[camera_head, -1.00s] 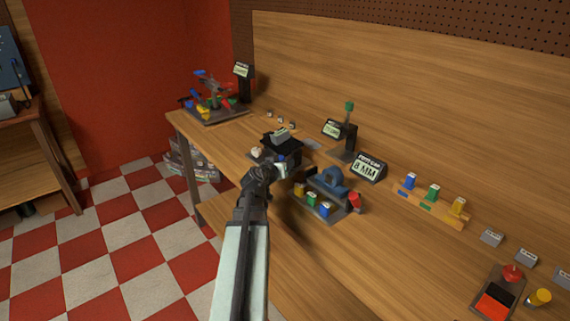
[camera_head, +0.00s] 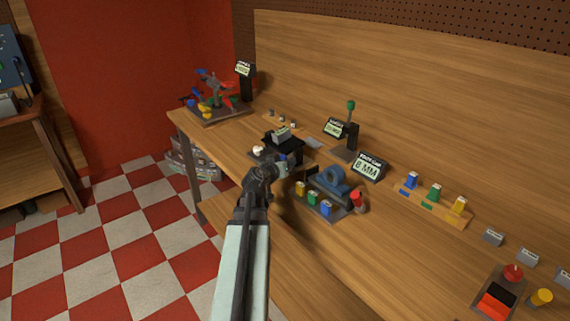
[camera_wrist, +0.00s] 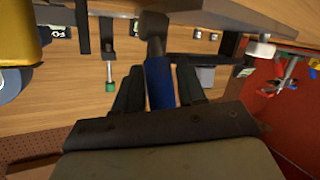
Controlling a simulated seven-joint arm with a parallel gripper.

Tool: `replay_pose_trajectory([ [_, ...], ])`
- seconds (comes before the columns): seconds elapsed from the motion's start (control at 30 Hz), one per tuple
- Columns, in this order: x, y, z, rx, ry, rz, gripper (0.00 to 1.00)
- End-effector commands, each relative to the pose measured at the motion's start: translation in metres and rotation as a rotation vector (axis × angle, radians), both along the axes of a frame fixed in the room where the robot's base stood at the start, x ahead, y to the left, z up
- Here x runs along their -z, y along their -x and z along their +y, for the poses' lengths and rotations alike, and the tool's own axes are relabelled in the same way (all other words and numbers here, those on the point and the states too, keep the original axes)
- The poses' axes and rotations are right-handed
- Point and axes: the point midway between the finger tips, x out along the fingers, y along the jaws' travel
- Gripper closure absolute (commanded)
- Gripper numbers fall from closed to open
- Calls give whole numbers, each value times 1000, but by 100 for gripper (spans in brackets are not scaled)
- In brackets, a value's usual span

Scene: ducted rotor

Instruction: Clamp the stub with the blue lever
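The blue lever (camera_wrist: 160,82) fills the space between the two dark fingers of my gripper (camera_wrist: 160,88) in the wrist view. Both fingers lie close along its sides, with no clear gap. The lever's grey shaft (camera_wrist: 153,28) runs from its far end. In the head view my gripper (camera_head: 282,168) is at the front side of a dark clamp block (camera_head: 284,145) with a grey label on top. My wrist hides most of the lever there. A small pale piece (camera_head: 258,150) sits left of the block; I cannot tell if it is the stub.
Right of my gripper stands a blue ring fixture (camera_head: 335,181) with several coloured blocks in front and an "8 MM" sign (camera_head: 369,167) behind. A green-knobbed post (camera_head: 350,120) rises behind. A rotor assembly (camera_head: 214,95) stands at the far left end of the bench.

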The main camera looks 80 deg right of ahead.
Motion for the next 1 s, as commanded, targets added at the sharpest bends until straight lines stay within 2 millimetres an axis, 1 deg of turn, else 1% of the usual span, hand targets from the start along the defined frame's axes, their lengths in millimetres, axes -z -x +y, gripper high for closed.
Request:
replay_pose_trajectory([
  [0.17,-13,0,0,1,3,-1,60],
  [0.7,-79,0,0,0,2,0,60],
  [0.9,-94,0,0,0,1,-1,60],
  [1.0,-97,0,0,-1,1,0,60],
])
